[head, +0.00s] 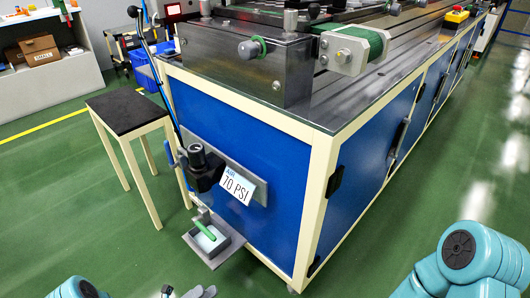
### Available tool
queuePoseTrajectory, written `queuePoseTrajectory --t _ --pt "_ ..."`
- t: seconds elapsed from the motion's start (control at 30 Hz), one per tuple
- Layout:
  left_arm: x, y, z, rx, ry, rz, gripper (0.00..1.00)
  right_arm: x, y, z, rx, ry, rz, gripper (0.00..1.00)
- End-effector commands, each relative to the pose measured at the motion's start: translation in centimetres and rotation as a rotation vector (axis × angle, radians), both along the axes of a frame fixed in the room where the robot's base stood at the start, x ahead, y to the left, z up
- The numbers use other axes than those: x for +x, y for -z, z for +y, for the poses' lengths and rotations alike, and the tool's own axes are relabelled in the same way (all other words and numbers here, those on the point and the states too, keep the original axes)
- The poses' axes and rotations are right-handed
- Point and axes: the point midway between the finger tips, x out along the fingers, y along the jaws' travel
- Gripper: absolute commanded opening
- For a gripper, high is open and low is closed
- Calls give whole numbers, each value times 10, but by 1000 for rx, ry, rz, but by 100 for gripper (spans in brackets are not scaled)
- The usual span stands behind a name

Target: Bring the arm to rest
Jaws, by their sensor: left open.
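My left gripper (184,292) shows only in part at the bottom edge of the head view, left of the middle, with its teal arm beside it on the left. It is open, and I see nothing between its fingers. It appears in front of the green floor, below the small grey tray at the workbench's end. My right arm's teal joint shows at the lower right; its gripper is out of the picture.
A blue-sided workbench (262,163) with a conveyor (352,46) runs into the distance. Its end carries a regulator (199,166), a "70 PSI" sign (236,186) and a small tray (208,240) holding a green-handled item. A black-topped stool (126,110) stands left. Green floor is clear at lower left.

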Motion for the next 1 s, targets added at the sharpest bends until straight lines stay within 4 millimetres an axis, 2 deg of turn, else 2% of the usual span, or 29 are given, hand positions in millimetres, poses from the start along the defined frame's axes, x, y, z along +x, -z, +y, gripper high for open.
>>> queuePoseTrajectory --t 0.03,0.07,0.13,0.2,0.3,0.4,0.43,0.53,0.67,0.77,0.87,0.9,0.93,0.97,1.0 --pt "-7 -13 -29 74 111 -35 45 0 0 0 0 0 0 45" --pt "-15 -18 -47 132 181 -62 45 0 0 0 0 0 0 45" --pt "-49 -24 -90 312 371 -174 45 0 0 0 0 0 0 45" --pt "-94 -18 -118 515 557 -355 45 0 0 0 0 0 0 45" --pt "-150 5 -126 764 768 -688 45 0 0 0 0 0 0 45" --pt "-183 33 -109 948 922 -1085 45 0 0 0 0 0 0 45" --pt "-189 42 -102 989 956 -1211 45 0 0 0 0 0 0 45" --pt "-192 65 -80 1083 1025 -1612 45 0 0 0 0 0 0 45" --pt "-179 84 -62 1137 1041 -2037 45 0 0 0 0 0 0 45" --pt "-164 93 -57 1148 1024 -2315 45 0 0 0 0 0 0 45" --pt "-138 96 -54 1174 995 -2574 45 0 0 0 0 0 0 45" --pt "-124 97 -52 1195 987 -2673 45 0 0 0 0 0 0 45" --pt "-115 97 -50 -1193 -979 2720 45 0 0 0 0 0 0 45" --pt "-115 89 -50 -1146 -971 2720 45 0 -8 0 0 0 1 45" --pt "-116 70 -51 -1152 -977 2726 45 -1 -27 1 1 -2 2 45"
